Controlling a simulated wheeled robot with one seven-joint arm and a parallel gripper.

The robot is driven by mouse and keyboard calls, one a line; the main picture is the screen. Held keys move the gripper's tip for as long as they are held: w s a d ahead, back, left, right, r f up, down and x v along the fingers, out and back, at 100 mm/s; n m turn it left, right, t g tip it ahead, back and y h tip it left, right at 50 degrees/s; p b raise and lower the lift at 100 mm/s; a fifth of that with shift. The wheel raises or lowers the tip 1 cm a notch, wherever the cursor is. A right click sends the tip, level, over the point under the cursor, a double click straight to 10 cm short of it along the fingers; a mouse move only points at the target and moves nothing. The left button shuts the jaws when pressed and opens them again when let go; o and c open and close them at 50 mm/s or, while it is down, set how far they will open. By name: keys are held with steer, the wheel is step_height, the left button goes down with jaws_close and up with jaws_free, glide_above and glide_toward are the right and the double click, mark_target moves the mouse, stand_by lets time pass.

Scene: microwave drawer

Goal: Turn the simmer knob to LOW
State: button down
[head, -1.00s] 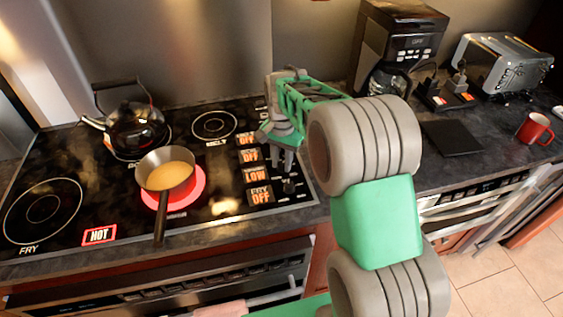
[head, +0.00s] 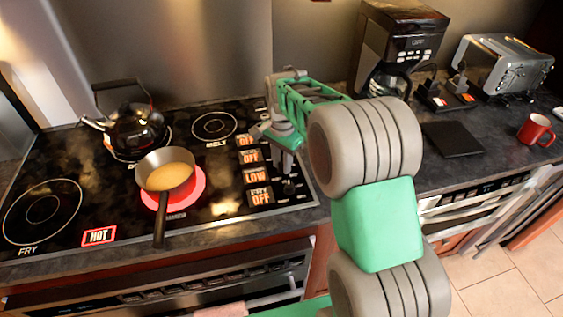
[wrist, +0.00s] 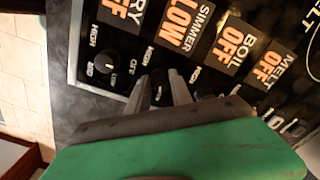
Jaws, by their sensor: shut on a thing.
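The simmer display (head: 257,176) reads LOW in orange letters in the head view; it also shows in the wrist view (wrist: 183,22). My gripper (wrist: 155,85) is shut, its two grey fingers pointing at the knob row beside that display. The dark simmer knob (wrist: 158,93) sits between the fingertips and is largely hidden, so its pointer cannot be read. In the head view my gripper (head: 288,170) is above the right side of the cooktop, and the knob there is hidden behind it.
The fry knob (wrist: 106,61) is close to the fingers. The fry display (head: 261,197) and boil display (wrist: 237,45) read OFF. A pan of yellow liquid (head: 166,176) stands on the glowing red burner; a black kettle (head: 135,130) is behind it. A HOT sign (head: 99,236) is lit.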

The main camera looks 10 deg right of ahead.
mark_target(282, 164)
steer(key=c, duration=1.1)
jaws_free()
steer(key=shift+c, duration=0.2)
step_height(282, 164, up, 8)
steer(key=shift+f+b, duration=0.1)
steer(key=shift+b, duration=0.45)
steer(key=s+f+n+t, duration=0.1)
steer(key=s+n+t, duration=0.2)
steer(key=s+n, duration=0.8)
steer(key=s, duration=0.9)
steer(key=shift+a+t, duration=0.15)
steer(key=shift+t, duration=0.15)
